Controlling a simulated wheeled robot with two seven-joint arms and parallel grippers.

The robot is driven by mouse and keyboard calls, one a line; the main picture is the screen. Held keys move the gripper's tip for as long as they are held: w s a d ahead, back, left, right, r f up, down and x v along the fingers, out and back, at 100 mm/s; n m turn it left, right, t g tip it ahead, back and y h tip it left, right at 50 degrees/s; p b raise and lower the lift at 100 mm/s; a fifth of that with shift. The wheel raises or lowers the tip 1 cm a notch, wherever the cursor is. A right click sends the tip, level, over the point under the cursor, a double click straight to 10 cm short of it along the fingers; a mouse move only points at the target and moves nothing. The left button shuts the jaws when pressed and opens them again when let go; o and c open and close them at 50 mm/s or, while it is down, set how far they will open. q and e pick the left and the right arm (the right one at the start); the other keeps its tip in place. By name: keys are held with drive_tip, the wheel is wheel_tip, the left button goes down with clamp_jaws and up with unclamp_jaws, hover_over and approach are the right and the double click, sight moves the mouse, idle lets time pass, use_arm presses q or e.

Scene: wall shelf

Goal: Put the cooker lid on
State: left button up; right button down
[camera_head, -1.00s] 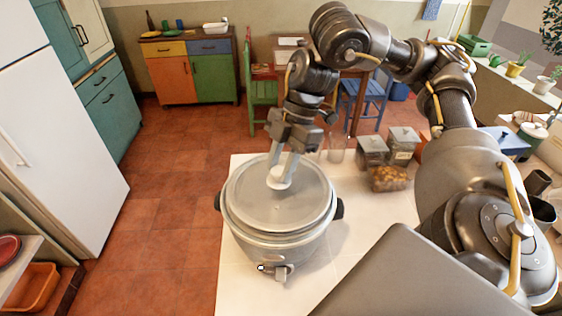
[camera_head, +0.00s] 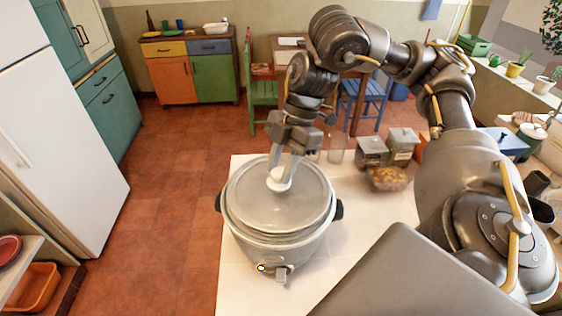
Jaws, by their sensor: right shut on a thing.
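The grey cooker (camera_head: 277,250) stands on the white counter, with black side handles and a knob at its front. Its round lid (camera_head: 276,211) lies over the cooker's top opening, and I cannot tell whether it is fully seated. My right gripper (camera_head: 279,178) comes down from above and is shut on the lid's white knob (camera_head: 277,184). The inside of the cooker is hidden by the lid. My left gripper is not in view.
The white counter (camera_head: 238,291) has clear room in front of the cooker. A white fridge (camera_head: 55,150) is at the left.

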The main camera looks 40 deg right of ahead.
drive_tip(key=shift+f, duration=0.4)
idle(0.8)
drive_tip(key=c, duration=0.9)
unclamp_jaws()
drive_tip(key=shift+c, duration=0.2)
drive_tip(key=p+v, duration=0.2)
drive_tip(key=v, duration=0.9)
drive_tip(key=shift+a+f, duration=0.1)
